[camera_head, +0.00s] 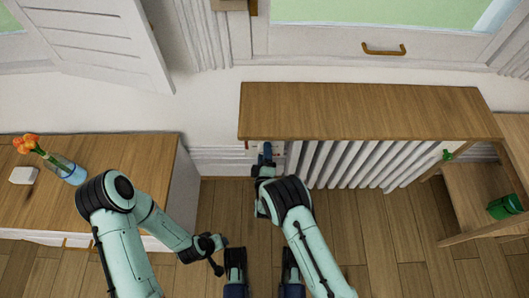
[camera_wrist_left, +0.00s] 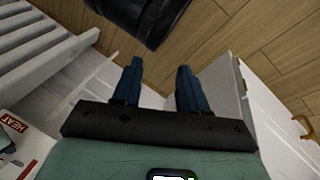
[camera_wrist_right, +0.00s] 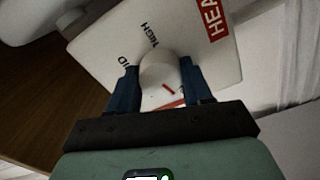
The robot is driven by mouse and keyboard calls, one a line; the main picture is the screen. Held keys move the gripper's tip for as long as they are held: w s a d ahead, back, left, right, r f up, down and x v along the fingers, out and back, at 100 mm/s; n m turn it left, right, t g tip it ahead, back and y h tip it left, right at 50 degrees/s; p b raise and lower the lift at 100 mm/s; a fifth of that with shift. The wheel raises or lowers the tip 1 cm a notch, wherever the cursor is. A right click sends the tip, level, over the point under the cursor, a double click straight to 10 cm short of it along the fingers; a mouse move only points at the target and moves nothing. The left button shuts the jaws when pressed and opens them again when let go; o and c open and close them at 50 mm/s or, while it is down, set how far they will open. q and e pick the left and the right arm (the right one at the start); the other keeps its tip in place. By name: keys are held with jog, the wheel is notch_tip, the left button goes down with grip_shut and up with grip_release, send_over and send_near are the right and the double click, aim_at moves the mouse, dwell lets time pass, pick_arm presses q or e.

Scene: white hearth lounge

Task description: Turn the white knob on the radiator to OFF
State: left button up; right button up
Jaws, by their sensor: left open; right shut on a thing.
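The white radiator (camera_head: 350,165) stands under a wooden shelf in the head view. Its control panel (camera_head: 250,152) is at its left end, mostly hidden by my right gripper (camera_head: 266,154). In the right wrist view, the round white knob (camera_wrist_right: 157,72) sits between the fingers of my right gripper (camera_wrist_right: 158,78), which is shut on it. A short red mark shows on the knob. The panel (camera_wrist_right: 105,45) bears the words HEAT and HIGH and a partly hidden label. My left gripper (camera_wrist_left: 158,75) is open and empty in the left wrist view, away from the panel.
The wooden shelf (camera_head: 365,110) overhangs the radiator. A wooden cabinet (camera_head: 125,155) at left carries a vase of orange flowers (camera_head: 72,172). A side table (camera_head: 475,200) with a green jar (camera_head: 503,207) stands at right. The wood floor (camera_head: 390,255) is clear before the radiator.

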jog(key=o, duration=1)
jog(key=shift+d, duration=0.1)
jog(key=shift+o, duration=0.2)
jog(key=shift+s, duration=0.1)
pick_arm(q)
jog(key=shift+g+h, duration=0.4)
jog(key=shift+g, duration=0.3)
jog(key=s+r+p, duration=0.1)
jog(key=s+d+r+p, duration=0.1)
jog(key=s, duration=0.1)
jog(key=s+d+r, duration=0.1)
jog(key=shift+s+p, duration=0.15)
jog(key=shift+p, duration=0.25)
pick_arm(e)
jog(key=s, duration=1.3)
jog(key=shift+s, duration=0.2)
jog(key=shift+f, duration=0.1)
